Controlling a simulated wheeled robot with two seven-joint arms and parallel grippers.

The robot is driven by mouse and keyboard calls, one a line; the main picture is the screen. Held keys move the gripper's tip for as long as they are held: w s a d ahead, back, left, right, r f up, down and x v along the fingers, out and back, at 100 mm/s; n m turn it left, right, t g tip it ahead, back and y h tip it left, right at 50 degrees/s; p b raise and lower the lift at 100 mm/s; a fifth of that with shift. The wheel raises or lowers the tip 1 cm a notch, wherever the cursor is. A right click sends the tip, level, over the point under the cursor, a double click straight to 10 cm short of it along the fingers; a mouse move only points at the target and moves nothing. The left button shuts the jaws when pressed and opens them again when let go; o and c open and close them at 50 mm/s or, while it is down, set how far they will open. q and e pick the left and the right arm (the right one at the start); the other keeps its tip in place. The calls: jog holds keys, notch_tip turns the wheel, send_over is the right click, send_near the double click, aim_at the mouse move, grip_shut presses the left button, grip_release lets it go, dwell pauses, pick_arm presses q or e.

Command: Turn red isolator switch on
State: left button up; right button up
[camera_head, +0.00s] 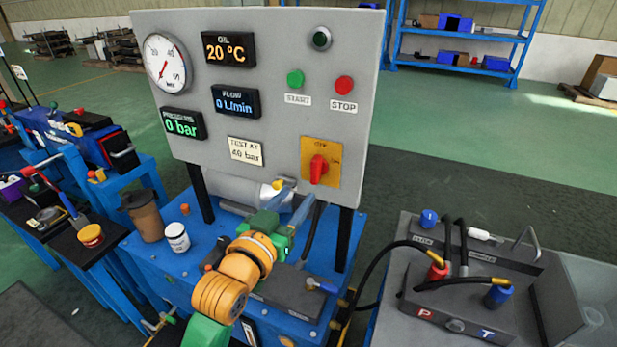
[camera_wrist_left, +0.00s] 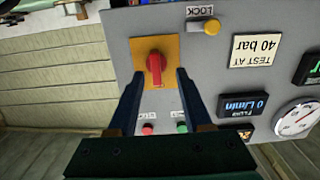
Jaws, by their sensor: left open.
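The red isolator switch (camera_head: 318,169) sits on a yellow plate (camera_head: 333,179) at the lower right of the grey panel (camera_head: 270,120). Its handle stands about upright, in line with the OFF mark at the plate's top. My left gripper (camera_head: 296,198) is below and left of the switch in the head view, in front of the panel's lower edge. In the left wrist view, which shows the panel upside down, the open fingers (camera_wrist_left: 160,84) point at the panel, with the red switch (camera_wrist_left: 154,68) between and beyond their tips. I see no contact. My right gripper is out of view.
The panel also carries green START (camera_head: 295,79) and red STOP (camera_head: 344,86) buttons, a dial gauge (camera_head: 166,63) and displays. A brown cup (camera_head: 144,216) and white jar (camera_head: 177,237) stand on the blue bench. A hose unit (camera_head: 460,295) stands at right.

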aim_at(313, 171)
pick_arm(q)
jog(key=w+d, duration=0.1)
jog(key=w+d+r, duration=0.1)
jog(key=w, duration=0.1)
jog(key=w+d+r+p, duration=0.1)
jog(key=shift+w, duration=0.65)
jog(key=shift+s, duration=0.1)
grip_shut()
